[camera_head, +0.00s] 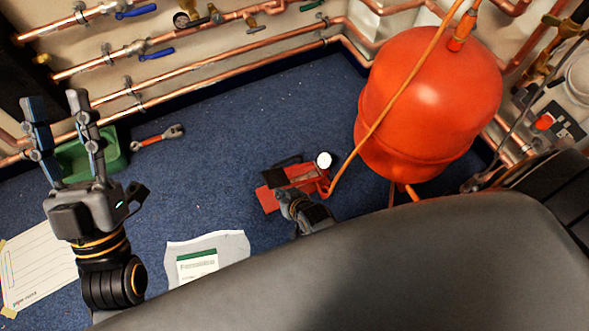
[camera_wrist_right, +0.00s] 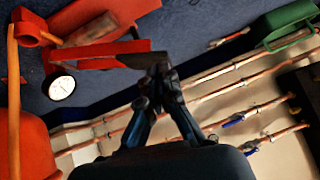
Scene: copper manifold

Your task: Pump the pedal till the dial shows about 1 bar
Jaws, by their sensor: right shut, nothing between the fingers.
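The red foot pump (camera_head: 270,197) stands on the blue floor, with its black pedal (camera_head: 287,163) beside the frame. Its round white dial (camera_head: 323,160) faces up; in the right wrist view the dial (camera_wrist_right: 62,87) shows a dark rim, but its reading is too small to tell. My left gripper (camera_head: 58,105) is raised at the left, open and empty, away from the pump.
An orange hose (camera_head: 385,108) runs from the pump to the large red tank (camera_head: 428,100). Copper pipes (camera_head: 205,55) line the wall. A green tray (camera_head: 112,155), a wrench (camera_head: 160,137), a bagged sheet (camera_head: 207,258) and a paper note (camera_head: 38,268) lie on the floor.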

